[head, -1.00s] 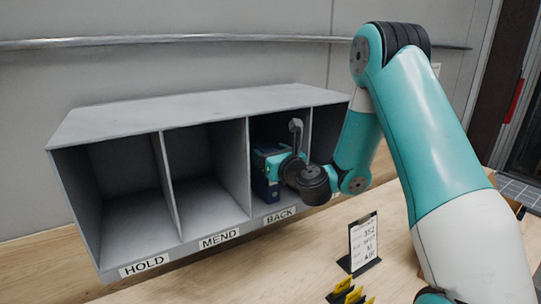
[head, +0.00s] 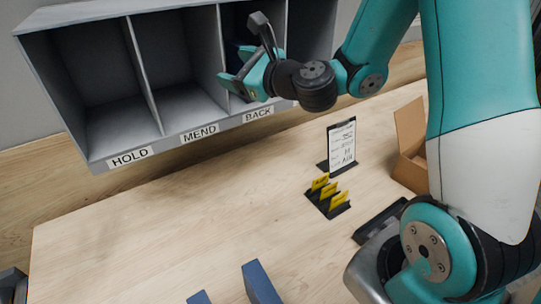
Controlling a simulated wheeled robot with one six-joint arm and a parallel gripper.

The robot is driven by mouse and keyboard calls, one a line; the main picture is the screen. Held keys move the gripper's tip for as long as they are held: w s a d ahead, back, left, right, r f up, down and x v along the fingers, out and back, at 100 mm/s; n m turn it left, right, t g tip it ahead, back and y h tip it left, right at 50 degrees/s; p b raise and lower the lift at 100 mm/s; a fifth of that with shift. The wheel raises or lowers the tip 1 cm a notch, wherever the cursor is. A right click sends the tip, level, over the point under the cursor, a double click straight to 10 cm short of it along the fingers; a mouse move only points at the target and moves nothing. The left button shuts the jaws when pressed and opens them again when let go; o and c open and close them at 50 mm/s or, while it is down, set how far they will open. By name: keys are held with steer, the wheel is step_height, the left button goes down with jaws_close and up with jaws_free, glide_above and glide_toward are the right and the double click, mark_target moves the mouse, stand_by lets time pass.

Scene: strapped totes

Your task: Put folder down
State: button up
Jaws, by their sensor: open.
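A dark blue folder (head: 235,52) stands in the BACK compartment of the grey sorter (head: 188,138). Most of it is hidden behind my gripper and the compartment wall. My gripper (head: 234,86) is open at the front of that compartment, just before the folder. I cannot tell whether the fingers still touch it.
The HOLD and MEND compartments are empty. On the wooden table (head: 150,220) stand a clipboard sign (head: 341,146), a black holder with yellow tags (head: 327,194) and a cardboard box (head: 410,150). Blue upright pieces (head: 261,283) show at the bottom edge. The table's left middle is clear.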

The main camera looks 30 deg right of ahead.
steer(key=s+a+f+n+g+y, duration=0.1)
steer(key=s+a+n+g+y, duration=0.3)
steer(key=s+a+n+g, duration=1.3)
steer(key=s+d+f+n+h, duration=0.1)
steer(key=s+d+n+h, duration=0.2)
steer(key=n, duration=0.5)
steer(key=s+d+n+h, duration=0.3)
steer(key=s+d+n, duration=0.2)
steer(key=s+n, duration=0.2)
steer(key=shift+s+d+f+n+t, duration=0.2)
steer(key=shift+s+f+n+t, duration=0.15)
steer(key=shift+n, duration=0.45)
steer(key=shift+f, duration=0.15)
